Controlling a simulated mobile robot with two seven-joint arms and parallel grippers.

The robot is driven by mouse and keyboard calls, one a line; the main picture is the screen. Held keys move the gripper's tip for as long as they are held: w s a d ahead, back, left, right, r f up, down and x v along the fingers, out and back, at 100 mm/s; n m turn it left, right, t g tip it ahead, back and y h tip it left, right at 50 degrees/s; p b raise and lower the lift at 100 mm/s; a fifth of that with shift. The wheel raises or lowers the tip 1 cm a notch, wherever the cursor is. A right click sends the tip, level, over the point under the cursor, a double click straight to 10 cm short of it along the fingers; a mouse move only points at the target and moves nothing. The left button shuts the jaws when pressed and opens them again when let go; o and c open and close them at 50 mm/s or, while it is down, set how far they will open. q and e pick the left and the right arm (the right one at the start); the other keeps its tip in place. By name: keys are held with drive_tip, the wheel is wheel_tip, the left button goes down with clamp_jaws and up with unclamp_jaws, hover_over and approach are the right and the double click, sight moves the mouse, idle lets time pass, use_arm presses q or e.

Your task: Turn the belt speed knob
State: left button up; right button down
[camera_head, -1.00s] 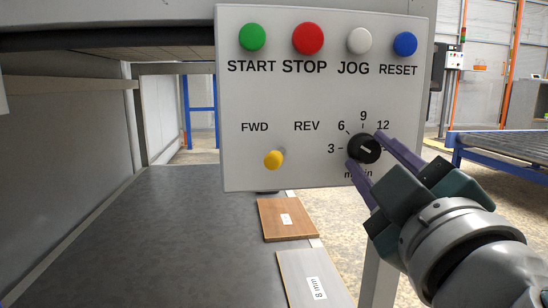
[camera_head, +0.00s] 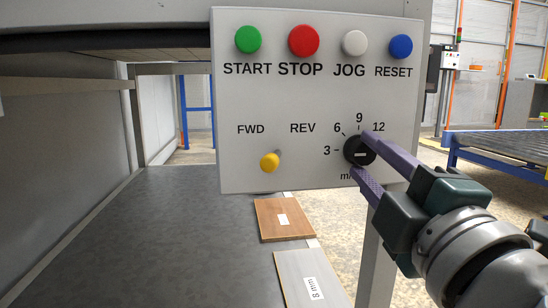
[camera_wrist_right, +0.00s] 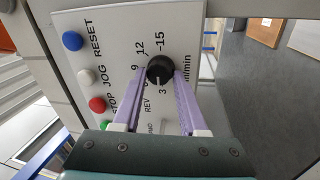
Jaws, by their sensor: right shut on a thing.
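The speed knob (camera_head: 354,145) is round and black with a white mark. It sits low on the right of the white control panel (camera_head: 240,165), inside the scale 3, 6, 9, 12. Its mark lies about level in the head view. The purple fingers of my right gripper (camera_head: 361,153) are shut on the knob from either side, one above and one below. In the right wrist view, the knob (camera_wrist_right: 160,66) sits between the fingertips of the right gripper (camera_wrist_right: 162,72), and its mark points towards the 3 side. The 15 shows there too. My left gripper is not in view.
Green (camera_head: 248,40), red (camera_head: 303,41), white (camera_head: 354,43) and blue (camera_head: 400,47) buttons line the panel top. A yellow lever (camera_head: 270,162) sits at lower left.

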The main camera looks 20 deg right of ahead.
idle(0.3)
drive_tip(key=shift+c, duration=2.2)
unclamp_jaws()
drive_tip(key=shift+s, duration=0.1)
drive_tip(key=shift+s+a+f, duration=0.15)
drive_tip(key=shift+s+f, duration=0.05)
drive_tip(key=shift+s, duration=0.15)
drive_tip(key=b+v, duration=0.4)
drive_tip(key=v, duration=0.5)
drive_tip(key=shift+r, duration=0.15)
